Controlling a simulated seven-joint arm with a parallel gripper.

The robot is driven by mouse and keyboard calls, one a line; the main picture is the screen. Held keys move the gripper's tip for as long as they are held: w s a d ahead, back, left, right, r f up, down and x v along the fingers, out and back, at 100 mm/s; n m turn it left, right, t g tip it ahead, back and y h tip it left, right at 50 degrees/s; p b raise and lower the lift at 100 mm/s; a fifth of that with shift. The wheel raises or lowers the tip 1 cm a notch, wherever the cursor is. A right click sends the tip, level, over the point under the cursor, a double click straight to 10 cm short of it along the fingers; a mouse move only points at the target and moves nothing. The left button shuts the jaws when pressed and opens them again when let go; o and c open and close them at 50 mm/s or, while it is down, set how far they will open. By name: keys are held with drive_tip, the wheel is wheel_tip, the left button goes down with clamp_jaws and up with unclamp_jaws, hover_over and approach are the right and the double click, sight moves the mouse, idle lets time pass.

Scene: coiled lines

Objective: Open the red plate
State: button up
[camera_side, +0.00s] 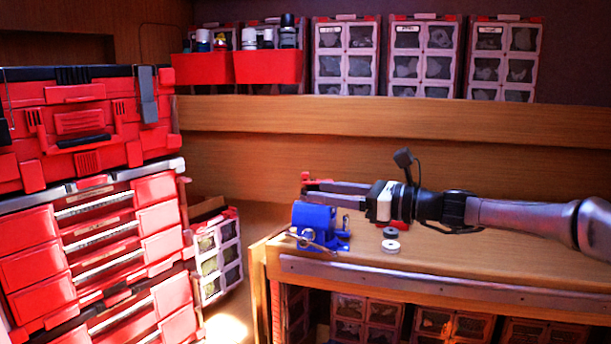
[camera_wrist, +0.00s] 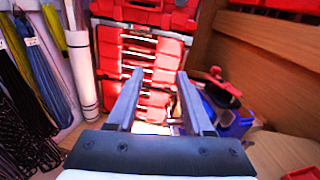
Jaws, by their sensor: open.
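Several red plates are drawer fronts of the red tool chest (camera_side: 100,235) on the left in the side view; which one is the task's plate I cannot tell. The chest (camera_wrist: 165,75) also shows ahead, between and beyond the fingers, in the wrist view. Its drawers look shut. My gripper (camera_side: 312,186) is open, with nothing seen between its fingers (camera_wrist: 160,73). It is level above the workbench, over the blue vise, pointing left at the chest with a clear gap between them. A small red part (camera_side: 307,177) shows by the fingertips; whether it touches them I cannot tell.
The blue vise (camera_side: 313,222) stands on the workbench (camera_side: 450,262) just below my fingers; it shows right of them in the wrist view (camera_wrist: 232,120). A clear-drawer cabinet (camera_side: 215,262) stands between chest and bench. Coiled lines (camera_wrist: 30,60) and a white roll (camera_wrist: 82,75) hang at left.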

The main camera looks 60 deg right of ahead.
sight(308, 174)
drive_tip(key=s+d+f+m+h, duration=0.1)
drive_tip(key=s+d+m+h, duration=0.1)
drive_tip(key=d+m+h, duration=0.45)
drive_tip(key=w+d+n, duration=0.1)
drive_tip(key=w, duration=0.3)
drive_tip(key=w+d+y, duration=0.1)
drive_tip(key=w, duration=0.4)
drive_tip(key=w+d+n+y, duration=0.1)
drive_tip(key=w, duration=0.4)
drive_tip(key=shift+d+n, duration=0.15)
drive_tip(key=shift+n, duration=0.2)
drive_tip(key=shift+t, duration=0.3)
clamp_jaws()
